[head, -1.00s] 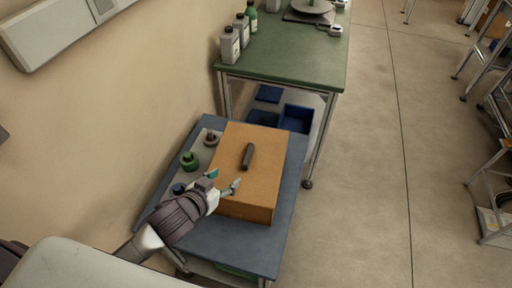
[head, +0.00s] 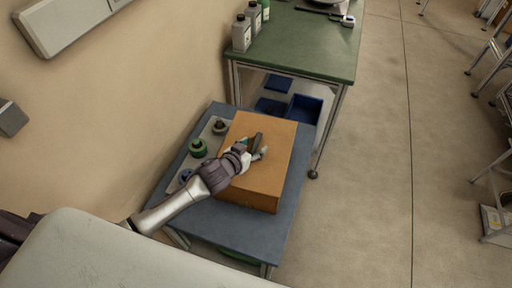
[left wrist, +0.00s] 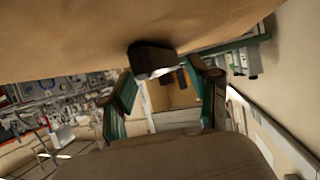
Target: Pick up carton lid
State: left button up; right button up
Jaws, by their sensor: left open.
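The carton lid (head: 262,185) is the brown top of a box on a small blue-grey table. A dark handle (head: 257,141) stands up from its middle. My left gripper (head: 258,150) is open, just over the lid at the near side of the handle. In the left wrist view the brown lid surface (left wrist: 110,35) fills the top, and the dark handle (left wrist: 150,60) shows between and beyond the two green-padded fingers of the gripper (left wrist: 165,90). I cannot tell whether the fingers touch the handle. My right gripper is not in view.
A grey tray with a green reel (head: 198,148) and other small reels lies left of the box. A green table (head: 300,45) with grey bottles (head: 241,33) stands behind, with blue bins (head: 304,108) below. The wall is close on the left; open floor lies right.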

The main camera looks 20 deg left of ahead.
pick_arm(q)
jog(key=shift+w+d+f, duration=0.1)
jog(key=shift+w+f, duration=0.2)
jog(key=shift+w, duration=0.2)
jog(key=shift+s, duration=0.1)
jog(key=shift+c, duration=1.1)
grip_shut()
